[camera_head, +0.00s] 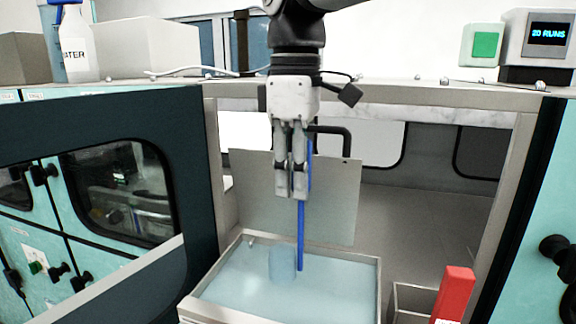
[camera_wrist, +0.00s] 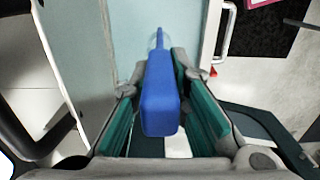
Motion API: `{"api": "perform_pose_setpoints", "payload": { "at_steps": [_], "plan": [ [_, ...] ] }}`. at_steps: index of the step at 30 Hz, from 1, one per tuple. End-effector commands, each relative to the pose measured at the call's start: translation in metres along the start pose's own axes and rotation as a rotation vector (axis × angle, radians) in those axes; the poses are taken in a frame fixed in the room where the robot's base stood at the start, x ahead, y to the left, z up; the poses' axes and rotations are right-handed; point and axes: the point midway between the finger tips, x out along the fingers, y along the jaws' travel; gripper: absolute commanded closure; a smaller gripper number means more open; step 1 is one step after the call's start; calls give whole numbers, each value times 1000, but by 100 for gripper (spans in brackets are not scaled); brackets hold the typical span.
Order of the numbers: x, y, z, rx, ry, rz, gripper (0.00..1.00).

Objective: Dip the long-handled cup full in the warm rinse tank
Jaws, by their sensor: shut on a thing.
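My gripper (camera_head: 291,192) is shut on the blue handle of the long-handled cup (camera_head: 301,235), above the tank. In the wrist view the thick blue grip (camera_wrist: 160,103) sits between both finger pads. The handle runs steeply down into the rinse tank (camera_head: 215,312), a pale-rimmed basin of light blue liquid. The cup's bowl (camera_head: 282,262) shows as a faint blue cylinder at the handle's lower end, in the liquid near the tank's back. I cannot tell whether its rim is under the surface or how full it is.
A grey panel (camera_head: 335,200) stands upright behind the tank. A red block-like object (camera_head: 456,290) stands at the lower right, beside a grey bin (camera_head: 410,300). Frame posts flank the opening.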

Motion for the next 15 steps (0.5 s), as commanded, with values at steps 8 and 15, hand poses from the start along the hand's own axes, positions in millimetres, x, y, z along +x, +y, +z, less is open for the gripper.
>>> {"api": "perform_pose_setpoints", "payload": {
  "at_steps": [8,15],
  "plan": [
    [25,-1,0,0,0,-1,100],
    [47,-1,0,0,0,-1,100]
  ]
}}
